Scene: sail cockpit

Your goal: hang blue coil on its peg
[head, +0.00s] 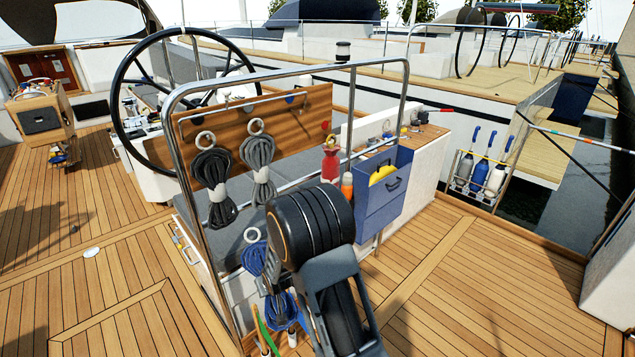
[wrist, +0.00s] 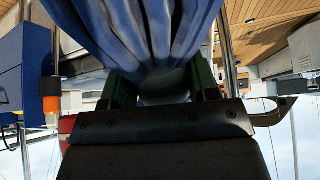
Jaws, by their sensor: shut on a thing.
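The blue coil (head: 253,258) with a pale ring at its top shows in the head view, left of my dark arm, below the wooden peg board (head: 290,128). In the wrist view the blue coil (wrist: 150,35) fills the top middle, between the two dark green fingers of my gripper (wrist: 163,85), which is shut on it. In the head view my arm hides most of the gripper. More blue rope (head: 283,312) shows lower down; I cannot tell whether it belongs to the same coil. A blue peg (head: 289,98) on the board looks empty.
A black coil (head: 213,185) and a grey coil (head: 260,165) hang left on the board. A steel rail (head: 188,190) frames it. Open deck lies left.

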